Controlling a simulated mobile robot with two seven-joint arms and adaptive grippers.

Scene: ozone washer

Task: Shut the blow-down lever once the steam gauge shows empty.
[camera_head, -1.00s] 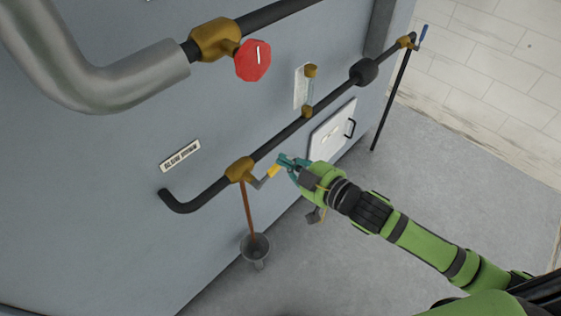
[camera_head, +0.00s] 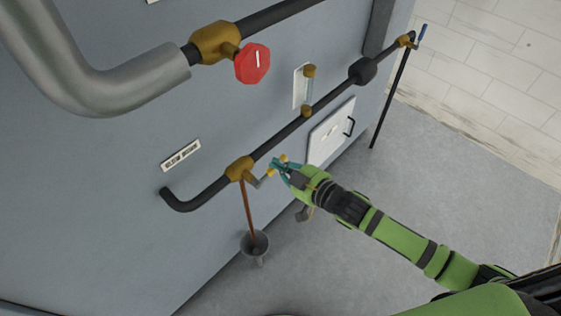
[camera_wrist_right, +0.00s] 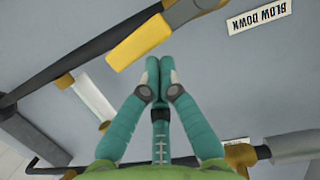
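The blow-down lever (camera_head: 258,183) is a grey arm with a yellow grip on a brass valve (camera_head: 239,169), right of the label plate (camera_head: 181,156). The yellow grip fills the upper left of the right wrist view (camera_wrist_right: 135,42). My right gripper (camera_head: 279,166) overlaps the grip in the head view. In the wrist view its teal fingers are together (camera_wrist_right: 158,65), just below the grip, with nothing between them. The gauge (camera_head: 309,88), a glass tube between brass fittings on a white plate, is too small to read. My left gripper is out of view.
A thin brown column (camera_head: 248,215) runs from the valve down to a grey funnel (camera_head: 255,244). A red octagonal knob (camera_head: 252,64) sits on the upper pipe. A white hatch (camera_head: 331,132) is on the wall behind my gripper.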

